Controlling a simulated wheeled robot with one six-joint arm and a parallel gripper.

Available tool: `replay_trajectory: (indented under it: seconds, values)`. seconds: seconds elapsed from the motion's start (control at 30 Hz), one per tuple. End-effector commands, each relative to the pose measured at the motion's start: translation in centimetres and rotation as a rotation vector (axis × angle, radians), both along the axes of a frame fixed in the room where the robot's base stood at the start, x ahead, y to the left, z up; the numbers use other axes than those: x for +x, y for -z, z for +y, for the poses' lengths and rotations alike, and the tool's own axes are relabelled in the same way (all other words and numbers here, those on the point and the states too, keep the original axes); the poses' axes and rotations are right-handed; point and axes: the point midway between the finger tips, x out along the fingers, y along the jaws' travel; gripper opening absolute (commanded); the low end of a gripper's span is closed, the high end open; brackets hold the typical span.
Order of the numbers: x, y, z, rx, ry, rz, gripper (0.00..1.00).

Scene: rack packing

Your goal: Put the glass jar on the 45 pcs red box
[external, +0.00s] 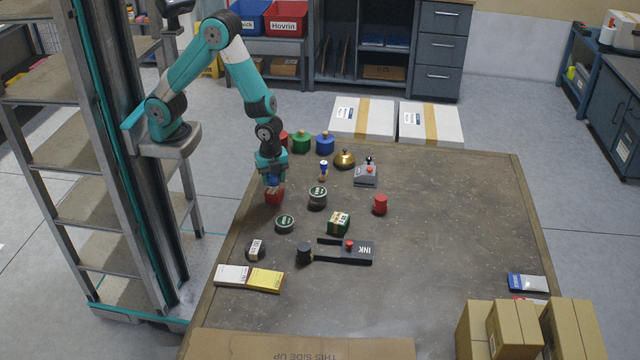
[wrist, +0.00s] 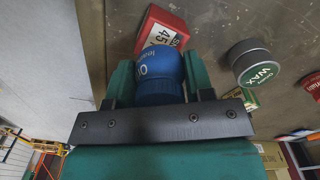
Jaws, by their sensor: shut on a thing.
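My gripper (external: 272,180) points down at the table's left edge, shut on a round blue jar with white lettering (wrist: 158,78); the fingers (wrist: 160,85) press on both sides of it in the wrist view. I take this to be the glass jar, though no clear glass shows. The red box (external: 274,196), marked 45 (wrist: 160,28), sits right below the gripper on the table. In the wrist view the jar covers part of the box. I cannot tell whether the jar touches the box.
Red, green (external: 301,143) and blue lidded pots stand behind. The table's (external: 450,220) right half is mostly bare.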

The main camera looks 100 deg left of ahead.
Motion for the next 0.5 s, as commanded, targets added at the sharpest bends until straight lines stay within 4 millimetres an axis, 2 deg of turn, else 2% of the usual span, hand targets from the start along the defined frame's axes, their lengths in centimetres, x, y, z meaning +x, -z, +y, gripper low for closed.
replay_trajectory:
  seconds: [0.03, 0.17, 0.5]
  values:
    - [0.0, 1.0, 0.0, 0.001, 0.000, 0.005, 0.22]
    - [0.0, 2.3, 0.0, 0.000, 0.000, 0.002, 0.22]
    - [0.0, 2.6, 0.0, 0.000, 0.000, 0.000, 0.22]
